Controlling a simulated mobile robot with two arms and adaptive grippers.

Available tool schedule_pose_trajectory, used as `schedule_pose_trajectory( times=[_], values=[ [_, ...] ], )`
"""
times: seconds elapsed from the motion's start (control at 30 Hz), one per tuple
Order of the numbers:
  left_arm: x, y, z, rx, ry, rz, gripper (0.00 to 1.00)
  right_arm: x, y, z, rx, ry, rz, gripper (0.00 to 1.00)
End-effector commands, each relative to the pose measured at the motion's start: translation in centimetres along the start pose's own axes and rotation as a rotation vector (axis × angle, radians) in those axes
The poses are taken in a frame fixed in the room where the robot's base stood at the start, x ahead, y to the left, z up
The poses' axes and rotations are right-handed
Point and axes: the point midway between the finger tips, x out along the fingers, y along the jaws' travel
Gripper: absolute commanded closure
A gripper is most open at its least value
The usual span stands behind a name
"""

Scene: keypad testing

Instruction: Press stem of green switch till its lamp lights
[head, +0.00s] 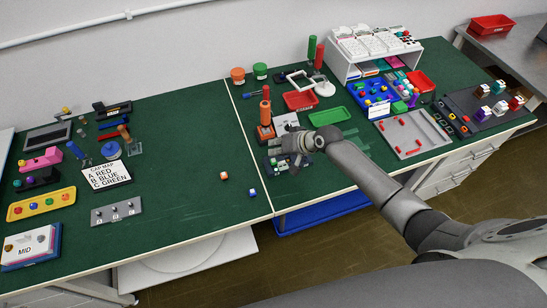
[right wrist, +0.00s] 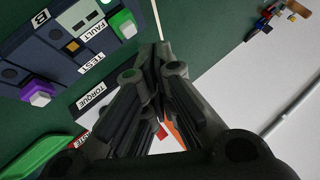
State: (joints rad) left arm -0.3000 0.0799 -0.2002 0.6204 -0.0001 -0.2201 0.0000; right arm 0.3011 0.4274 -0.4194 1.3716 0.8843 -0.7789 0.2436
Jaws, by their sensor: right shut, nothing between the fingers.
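The green switch (right wrist: 122,22) shows in the right wrist view, with a green cap on a pale base. It stands on a dark tester panel (right wrist: 55,62) labelled B, FAULT and TEST. A purple-capped switch (right wrist: 38,92) is on the same panel. My left gripper is out of view.
An orange-handled tool (head: 265,113) stands just behind my right gripper. Red (head: 300,101) and green (head: 330,117) trays lie to its right. Two small cubes (head: 223,176) lie left of the tester, on open green mat. A white shelf (head: 350,70) stands at the back.

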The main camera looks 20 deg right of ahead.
Motion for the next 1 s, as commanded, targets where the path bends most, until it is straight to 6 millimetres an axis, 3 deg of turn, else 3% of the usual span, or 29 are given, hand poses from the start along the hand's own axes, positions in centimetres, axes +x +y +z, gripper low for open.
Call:
schedule_pose_trajectory(
  times=[0.1,0.4,1.0],
  values=[
    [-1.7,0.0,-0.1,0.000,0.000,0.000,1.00,-1.2,-0.9,-0.9,0.000,0.001,0.000,1.00],
    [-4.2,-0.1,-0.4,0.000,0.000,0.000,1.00,-3.1,-2.2,-2.2,0.000,0.000,0.001,1.00],
    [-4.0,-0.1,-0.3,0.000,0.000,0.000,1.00,-3.0,-2.1,-2.2,0.000,0.000,0.000,1.00]
  ],
)
